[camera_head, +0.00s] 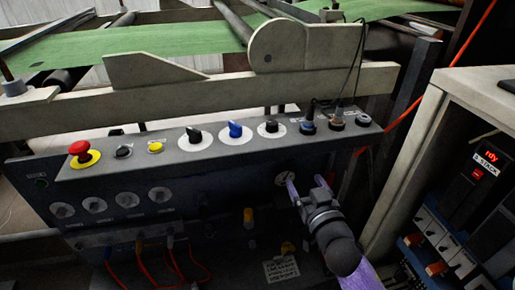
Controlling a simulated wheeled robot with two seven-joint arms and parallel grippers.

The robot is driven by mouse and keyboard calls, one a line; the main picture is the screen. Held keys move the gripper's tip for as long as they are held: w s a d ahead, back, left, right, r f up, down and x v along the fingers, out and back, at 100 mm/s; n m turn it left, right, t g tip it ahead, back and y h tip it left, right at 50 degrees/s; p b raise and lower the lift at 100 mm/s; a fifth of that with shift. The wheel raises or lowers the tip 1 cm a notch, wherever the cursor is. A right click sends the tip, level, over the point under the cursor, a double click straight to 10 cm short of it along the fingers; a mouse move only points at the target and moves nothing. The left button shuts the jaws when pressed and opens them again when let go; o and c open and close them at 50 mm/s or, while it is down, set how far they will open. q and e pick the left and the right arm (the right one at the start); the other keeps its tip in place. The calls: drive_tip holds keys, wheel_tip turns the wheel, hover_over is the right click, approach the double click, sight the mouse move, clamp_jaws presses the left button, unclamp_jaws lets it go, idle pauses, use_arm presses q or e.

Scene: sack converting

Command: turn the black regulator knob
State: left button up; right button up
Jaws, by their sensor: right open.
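Two black knobs on round white dials sit on the sloping top of the grey control panel in the head view. One black knob (194,135) is left of a blue knob (235,130); the other black knob (271,127) is right of it. I cannot tell which is the regulator knob. My right gripper (306,187) is open, below and right of both knobs, in front of the panel's dark lower face. My left gripper is not in view.
A red stop button (80,149) and a yellow button (155,147) are on the panel's left. Orange hoses (174,264) hang below. A pale cabinet (432,110) stands close at right.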

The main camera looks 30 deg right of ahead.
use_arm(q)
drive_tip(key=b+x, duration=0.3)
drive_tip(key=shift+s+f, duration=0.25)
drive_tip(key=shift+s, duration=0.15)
use_arm(e)
drive_tip(key=x, duration=0.9)
clamp_jaws()
